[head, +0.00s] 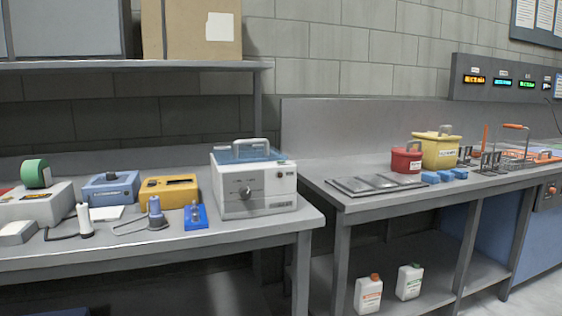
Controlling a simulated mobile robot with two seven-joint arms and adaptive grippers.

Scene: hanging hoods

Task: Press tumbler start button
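A white boxy machine (253,190) with a clear blue lid (245,153) and a grey handle on top stands at the right end of the left bench. It looks like the tumbler. Its front has a dark round knob (245,192), small markings, and a small dark display near the top right corner. A separate start button is too small to make out. The lid looks closed. Neither of my grippers is in view.
The left bench (160,248) also holds a yellow device (169,190), a blue device (111,187) and small tools. A shelf (140,65) with a cardboard box (192,30) hangs above. The right bench holds a red pot (406,160), a yellow pot (437,150) and trays.

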